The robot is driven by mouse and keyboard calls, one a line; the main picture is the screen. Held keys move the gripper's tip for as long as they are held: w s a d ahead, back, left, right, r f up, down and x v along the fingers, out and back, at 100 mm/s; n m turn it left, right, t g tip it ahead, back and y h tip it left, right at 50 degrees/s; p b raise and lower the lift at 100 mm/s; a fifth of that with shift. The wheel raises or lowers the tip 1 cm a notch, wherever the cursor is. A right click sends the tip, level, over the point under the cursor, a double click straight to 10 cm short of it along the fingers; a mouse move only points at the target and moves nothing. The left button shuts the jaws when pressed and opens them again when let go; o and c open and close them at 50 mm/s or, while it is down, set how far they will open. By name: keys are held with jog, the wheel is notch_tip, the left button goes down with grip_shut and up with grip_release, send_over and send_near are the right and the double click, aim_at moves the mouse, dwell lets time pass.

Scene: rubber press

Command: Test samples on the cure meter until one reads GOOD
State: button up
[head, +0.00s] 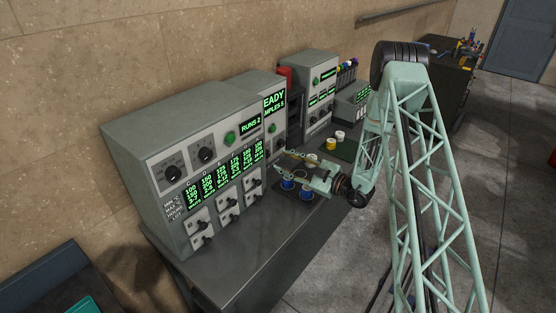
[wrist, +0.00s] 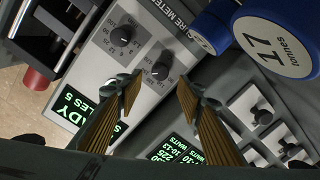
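The cure meter (head: 250,88) is a grey box behind the large control cabinet, with a green display reading READY and SAMPLES 5, cut off at the left. In the wrist view its face (wrist: 85,75) shows a CURE METER label and two dark knobs (wrist: 161,66). My gripper (head: 282,162) is in front of the meter, and in the wrist view (wrist: 157,82) its two ribbed fingers are apart with nothing held between them. One knob shows beyond the gap; contact cannot be told. Blue-and-white round pieces (head: 287,184) stand under the gripper. Which things are samples is unclear.
A large grey cabinet (head: 165,140) with knobs, switches and a RUNS 2 display fills the bench's left. Yellow (head: 331,144) and white (head: 340,135) cups stand on a green mat. The front bench top (head: 250,255) is clear.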

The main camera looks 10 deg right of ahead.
jog(key=shift+v, duration=2.35)
jog(key=shift+r, duration=0.1)
